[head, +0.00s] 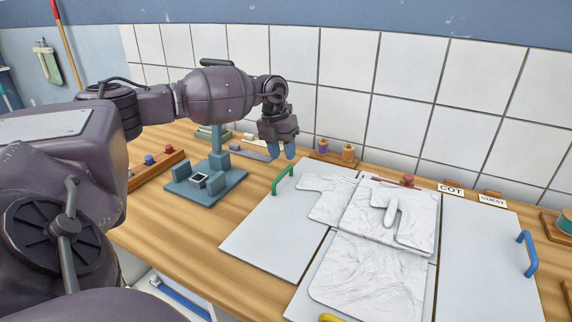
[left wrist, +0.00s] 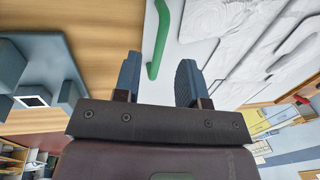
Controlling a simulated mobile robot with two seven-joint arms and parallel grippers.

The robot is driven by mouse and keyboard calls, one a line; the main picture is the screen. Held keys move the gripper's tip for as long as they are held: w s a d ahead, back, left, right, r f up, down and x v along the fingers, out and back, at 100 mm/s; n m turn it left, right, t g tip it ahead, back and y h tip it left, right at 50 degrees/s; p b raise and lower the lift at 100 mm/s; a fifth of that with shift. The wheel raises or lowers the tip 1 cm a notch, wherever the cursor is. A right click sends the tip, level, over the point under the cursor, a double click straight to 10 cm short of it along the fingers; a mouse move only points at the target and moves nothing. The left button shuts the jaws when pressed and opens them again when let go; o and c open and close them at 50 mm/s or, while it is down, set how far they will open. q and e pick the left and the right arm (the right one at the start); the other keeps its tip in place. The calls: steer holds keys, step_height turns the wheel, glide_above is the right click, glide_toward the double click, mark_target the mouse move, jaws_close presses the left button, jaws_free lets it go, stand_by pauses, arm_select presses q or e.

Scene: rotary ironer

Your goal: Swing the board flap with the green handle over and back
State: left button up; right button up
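The white board flap (head: 270,235) with the green handle (head: 283,180) lies flat at the left side of the folding board. The handle stands near its far left edge. White marbled cloth (head: 325,193) overlaps the flap's right part. My left gripper (head: 283,150) is above and behind the handle in the head view, with fingers pointing down. In the left wrist view the gripper (left wrist: 158,82) is open and empty, and the green handle (left wrist: 160,42) shows beyond the gap between its fingers, apart from them. My right gripper is not in view.
A right flap (head: 485,255) has a blue handle (head: 528,252); a yellow handle (head: 330,317) shows at the near edge and a red one (head: 400,181) at the back. A blue-grey fixture (head: 205,185) stands left of the board. Spools (head: 348,152) stand near the tiled wall.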

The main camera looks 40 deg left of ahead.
arm_select(q)
steer(key=shift+w+d+f, duration=0.1)
steer(key=shift+d+f, duration=0.1)
steer(key=shift+f, duration=0.75)
steer(key=shift+d+f, duration=0.15)
steer(key=shift+f, duration=0.75)
jaws_close()
